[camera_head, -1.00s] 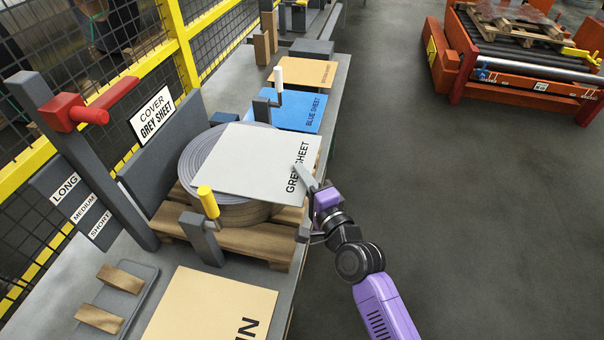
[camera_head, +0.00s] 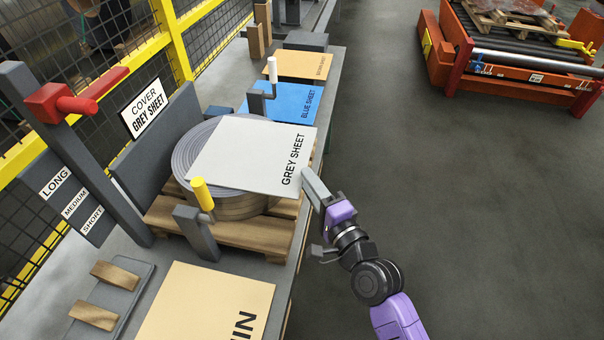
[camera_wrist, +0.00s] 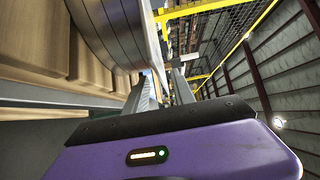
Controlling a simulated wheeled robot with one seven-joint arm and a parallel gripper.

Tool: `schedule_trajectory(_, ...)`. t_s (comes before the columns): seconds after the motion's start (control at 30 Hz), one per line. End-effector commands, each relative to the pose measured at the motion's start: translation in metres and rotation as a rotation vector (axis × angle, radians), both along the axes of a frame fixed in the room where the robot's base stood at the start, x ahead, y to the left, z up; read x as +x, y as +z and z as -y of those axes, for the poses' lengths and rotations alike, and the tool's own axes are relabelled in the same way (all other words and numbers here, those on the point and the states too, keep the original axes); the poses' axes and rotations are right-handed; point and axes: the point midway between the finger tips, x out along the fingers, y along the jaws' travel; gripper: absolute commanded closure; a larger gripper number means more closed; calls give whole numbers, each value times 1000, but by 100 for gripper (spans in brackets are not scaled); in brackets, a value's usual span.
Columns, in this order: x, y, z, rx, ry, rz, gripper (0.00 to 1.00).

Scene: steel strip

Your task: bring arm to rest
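The grey sheet (camera_head: 250,157), a flat light plate lettered GREY SHEET, lies on top of the wound steel strip coil (camera_head: 195,150), overhanging its right side. The coil rests on a wooden pallet (camera_head: 215,237). My gripper (camera_head: 308,178) is just right of the sheet's lettered edge, apart from it and empty. In the wrist view, my gripper (camera_wrist: 164,80) shows two fingers with a gap between them and nothing held. The coil's side (camera_wrist: 112,32) is close at the upper left there, with pallet boards (camera_wrist: 45,45) beside it.
A yellow-handled clamp post (camera_head: 196,225) stands at the pallet's near side. A blue sheet (camera_head: 283,104) and a tan board (camera_head: 205,305) lie on the bench. A red-armed post (camera_head: 65,140) stands left. Open floor (camera_head: 450,200) lies right; an orange conveyor (camera_head: 520,75) stands beyond.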

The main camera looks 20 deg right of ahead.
Motion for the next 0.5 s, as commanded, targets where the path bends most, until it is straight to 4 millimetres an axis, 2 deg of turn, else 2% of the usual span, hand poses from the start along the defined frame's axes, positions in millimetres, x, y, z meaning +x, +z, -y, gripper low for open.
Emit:
schedule_trajectory(0.2, -17, -1, 1, 1, 1, 0, 69)
schedule_trajectory(0.5, -18, 0, 1, 1, 1, 1, 69)
